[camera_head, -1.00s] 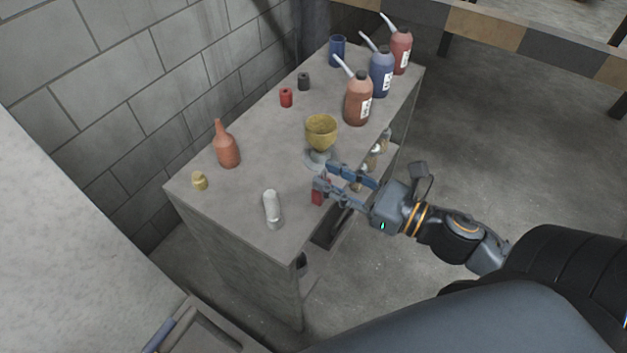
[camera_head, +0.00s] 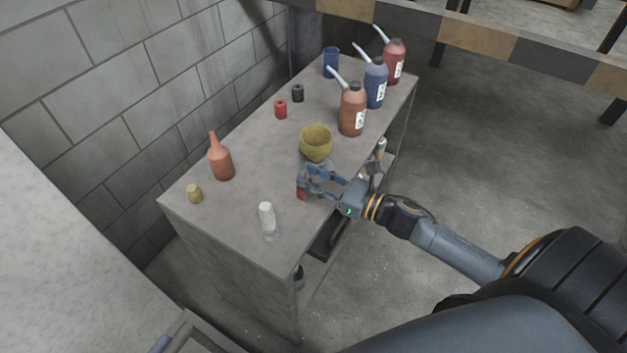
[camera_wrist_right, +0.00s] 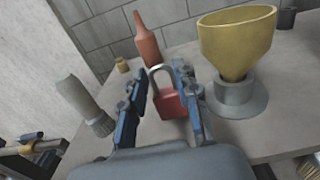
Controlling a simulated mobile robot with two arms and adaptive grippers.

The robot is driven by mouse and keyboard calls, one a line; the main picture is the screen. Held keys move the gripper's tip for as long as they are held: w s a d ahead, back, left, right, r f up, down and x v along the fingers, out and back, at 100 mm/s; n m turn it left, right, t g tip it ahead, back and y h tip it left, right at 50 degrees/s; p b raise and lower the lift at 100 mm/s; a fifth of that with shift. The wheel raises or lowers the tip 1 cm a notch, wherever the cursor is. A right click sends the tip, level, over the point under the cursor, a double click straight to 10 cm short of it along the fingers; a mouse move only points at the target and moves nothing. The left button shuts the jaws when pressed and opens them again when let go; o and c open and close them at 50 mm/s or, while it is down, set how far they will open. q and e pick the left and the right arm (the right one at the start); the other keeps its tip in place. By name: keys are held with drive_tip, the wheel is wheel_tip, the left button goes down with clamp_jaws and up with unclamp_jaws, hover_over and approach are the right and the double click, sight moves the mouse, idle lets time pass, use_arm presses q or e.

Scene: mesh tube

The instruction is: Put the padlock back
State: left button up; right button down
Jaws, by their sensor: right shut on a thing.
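The padlock, with a red body and a grey shackle, shows in the right wrist view (camera_wrist_right: 168,104) between the fingers of my right gripper (camera_wrist_right: 165,98). Its shackle points up. In the head view my right gripper (camera_head: 312,181) is shut on the padlock (camera_head: 301,193) at the right front part of the workbench top (camera_head: 262,165), and the fingers hide much of it. I cannot tell whether the padlock touches the bench. My left gripper is not in view.
A yellow funnel (camera_head: 316,142) on a grey base stands just behind my right gripper. A white-capped cylinder (camera_head: 267,219), an orange bottle (camera_head: 220,160) and a small yellow piece (camera_head: 194,194) are to the left. Oil cans (camera_head: 352,108) stand further back. Open bench surface lies between.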

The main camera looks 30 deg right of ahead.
drive_tip(key=shift+f, duration=0.45)
drive_tip(key=shift+f, duration=0.1)
drive_tip(key=c, duration=1)
unclamp_jaws()
drive_tip(key=shift+s, duration=0.1)
drive_tip(key=v, duration=1.1)
drive_tip(key=shift+s+d+p, duration=0.25)
drive_tip(key=shift+s+p, duration=0.1)
drive_tip(key=shift+p, duration=0.05)
